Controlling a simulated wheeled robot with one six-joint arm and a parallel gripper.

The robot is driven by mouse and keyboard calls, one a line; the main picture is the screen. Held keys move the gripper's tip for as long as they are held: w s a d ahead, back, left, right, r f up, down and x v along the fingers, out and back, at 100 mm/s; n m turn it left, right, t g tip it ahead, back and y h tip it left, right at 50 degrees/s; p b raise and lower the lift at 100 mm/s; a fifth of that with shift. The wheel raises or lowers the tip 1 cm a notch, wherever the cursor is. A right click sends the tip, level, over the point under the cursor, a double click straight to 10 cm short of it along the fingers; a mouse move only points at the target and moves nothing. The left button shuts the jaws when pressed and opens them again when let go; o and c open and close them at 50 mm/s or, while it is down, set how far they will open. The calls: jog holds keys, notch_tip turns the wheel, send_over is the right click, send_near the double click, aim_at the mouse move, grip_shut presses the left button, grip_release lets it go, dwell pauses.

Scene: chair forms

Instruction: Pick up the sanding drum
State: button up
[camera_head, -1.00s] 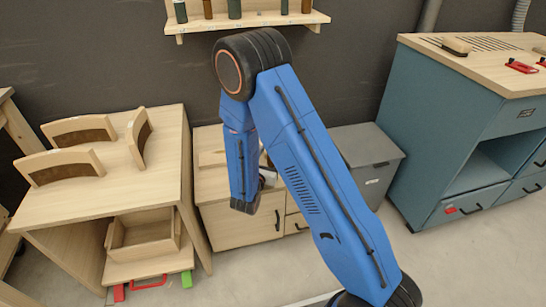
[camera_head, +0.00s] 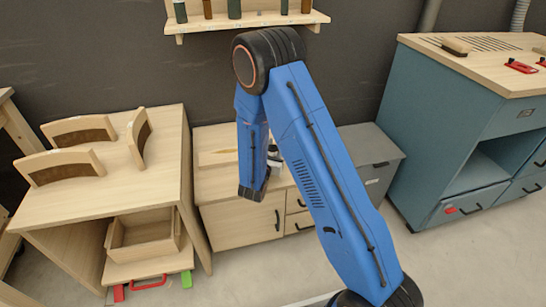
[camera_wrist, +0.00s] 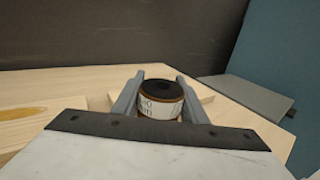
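The sanding drum (camera_wrist: 160,109) is a short cylinder with a dark top, a white lettered label and brown edges. In the wrist view it sits between the two grey fingers of my gripper (camera_wrist: 160,80). Both fingers meet its sides, and the gripper looks shut on it. Its lower edge is partly hidden by the gripper's body, so I cannot tell whether it is clear of the surface below. In the head view my forearm hides most of the gripper above the low wooden cabinet.
The low wooden cabinet (camera_head: 240,216) stands below, with a grey bin (camera_head: 375,165) at its right. A wooden table (camera_head: 95,203) with curved chair parts is at the left. A blue-green workbench (camera_head: 430,120) stands at the right. A wall shelf (camera_head: 245,20) is above.

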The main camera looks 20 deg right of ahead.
jog(key=c, duration=0.3)
jog(key=shift+r, duration=0.1)
